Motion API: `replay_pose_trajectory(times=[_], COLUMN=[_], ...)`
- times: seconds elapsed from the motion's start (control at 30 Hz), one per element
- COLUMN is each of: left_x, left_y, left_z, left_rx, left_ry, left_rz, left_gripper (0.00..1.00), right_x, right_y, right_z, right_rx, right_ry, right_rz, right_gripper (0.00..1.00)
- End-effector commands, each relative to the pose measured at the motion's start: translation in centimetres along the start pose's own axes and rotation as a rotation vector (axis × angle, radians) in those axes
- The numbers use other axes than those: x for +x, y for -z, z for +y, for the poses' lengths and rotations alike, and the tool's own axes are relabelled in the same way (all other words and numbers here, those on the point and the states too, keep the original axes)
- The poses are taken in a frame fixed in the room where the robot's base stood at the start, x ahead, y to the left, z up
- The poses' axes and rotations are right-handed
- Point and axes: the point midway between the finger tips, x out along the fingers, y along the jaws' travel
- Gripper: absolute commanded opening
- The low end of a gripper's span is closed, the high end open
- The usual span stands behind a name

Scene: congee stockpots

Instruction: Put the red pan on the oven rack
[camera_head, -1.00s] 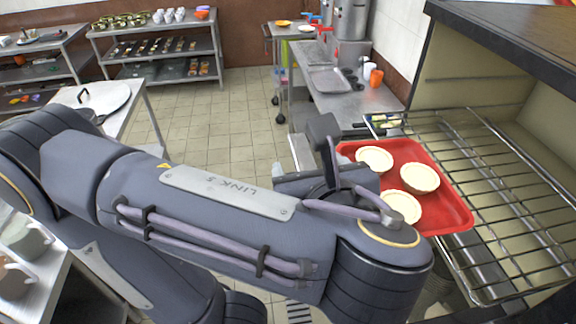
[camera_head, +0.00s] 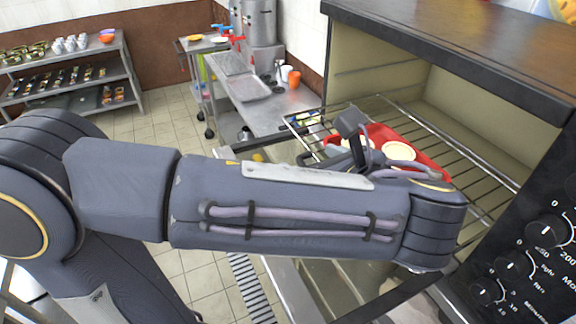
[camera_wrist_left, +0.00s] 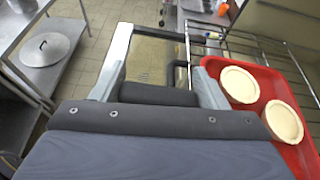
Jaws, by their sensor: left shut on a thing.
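The red pan (camera_head: 428,162) holds several pale round pie crusts and lies over the wire oven rack (camera_head: 467,158). It is partly hidden behind my left arm in the head view; whether its underside rests on the wires is not clear. In the left wrist view the red pan (camera_wrist_left: 252,112) is at the right, beside one finger, with two crusts showing. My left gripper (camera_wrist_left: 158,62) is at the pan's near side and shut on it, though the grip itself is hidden. My right gripper is not in view.
The open oven (camera_head: 440,95) stands at the right, with a dark top and a control panel (camera_head: 530,260) with knobs. A steel counter (camera_head: 285,105) with trays and orange cups is behind. Shelves (camera_head: 75,75) stand at the far left. A lidded pot (camera_wrist_left: 45,52) is on a side table.

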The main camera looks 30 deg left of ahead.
Motion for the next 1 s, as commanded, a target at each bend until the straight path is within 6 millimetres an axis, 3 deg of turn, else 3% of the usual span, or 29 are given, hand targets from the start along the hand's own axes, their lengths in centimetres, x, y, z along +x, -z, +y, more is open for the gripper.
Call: replay_pose_trajectory(times=[0.3, 0.6, 1.0], left_x=[0.2, 0.3, 0.9], left_y=[0.8, 1.3, 2.7], left_z=[-5.1, -8.6, -8.6], left_rx=[-0.002, -0.002, -0.002], left_ry=[-0.001, 0.000, 0.001], left_rz=[-0.001, -0.001, 0.000], left_gripper=[0.07, 0.07, 0.07], right_x=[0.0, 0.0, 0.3], right_y=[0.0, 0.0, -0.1], right_z=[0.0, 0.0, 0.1], right_rx=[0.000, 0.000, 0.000], right_ry=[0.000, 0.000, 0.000], right_rz=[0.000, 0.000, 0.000], right_gripper=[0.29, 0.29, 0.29])
